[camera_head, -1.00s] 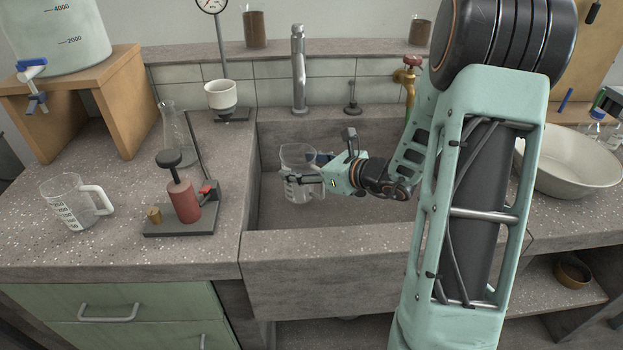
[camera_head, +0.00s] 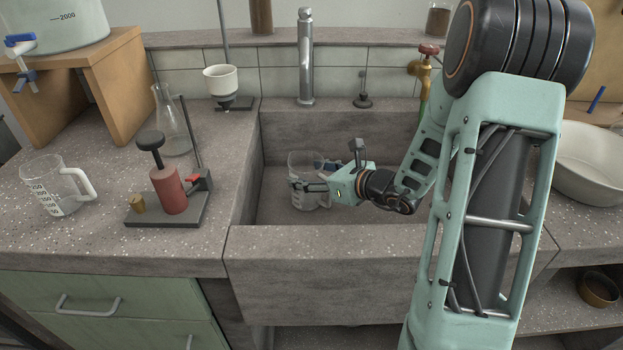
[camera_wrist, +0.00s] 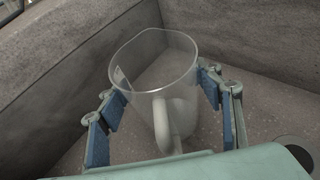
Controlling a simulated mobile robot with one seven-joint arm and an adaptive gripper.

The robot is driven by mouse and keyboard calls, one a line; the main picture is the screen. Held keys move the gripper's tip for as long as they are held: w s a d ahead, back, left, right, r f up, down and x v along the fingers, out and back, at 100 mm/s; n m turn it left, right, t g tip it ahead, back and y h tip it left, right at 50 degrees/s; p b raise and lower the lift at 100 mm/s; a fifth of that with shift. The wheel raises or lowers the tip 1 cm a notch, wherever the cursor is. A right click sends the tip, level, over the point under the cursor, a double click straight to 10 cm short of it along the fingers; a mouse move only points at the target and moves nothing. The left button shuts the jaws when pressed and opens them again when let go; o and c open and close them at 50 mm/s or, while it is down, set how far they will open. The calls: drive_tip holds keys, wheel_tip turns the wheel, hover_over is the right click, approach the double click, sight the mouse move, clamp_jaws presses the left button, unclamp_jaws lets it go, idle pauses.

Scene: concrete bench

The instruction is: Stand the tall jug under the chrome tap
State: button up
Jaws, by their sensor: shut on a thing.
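The tall jug (camera_head: 303,168) is clear, with graduation marks and a pale handle. It is upright inside the stone sink (camera_head: 390,240), forward of the chrome tap (camera_head: 305,60) at the back wall and below its height. My gripper (camera_head: 314,177) is shut on the jug from the right, with fingers on both sides of its body. In the wrist view the jug (camera_wrist: 150,66) shows its open rim, and its handle faces my palm between the blue finger pads. Its base is hidden, so I cannot tell whether it touches the sink floor.
A second, wider jug (camera_head: 58,187) stands on the left bench. A red-bodied stand (camera_head: 170,190), a flask (camera_head: 172,125) and a white funnel cup (camera_head: 221,80) are left of the sink. A brass tap (camera_head: 424,75) is behind my arm. A bowl (camera_head: 590,165) sits right.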

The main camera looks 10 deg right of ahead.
drive_tip(key=shift+f, duration=0.15)
drive_tip(key=o, duration=1.2)
drive_tip(key=shift+c, duration=0.2)
drive_tip(key=shift+r, duration=0.3)
drive_tip(key=p+v, duration=0.3)
drive_tip(key=v, duration=0.9)
drive_tip(key=shift+f, duration=0.1)
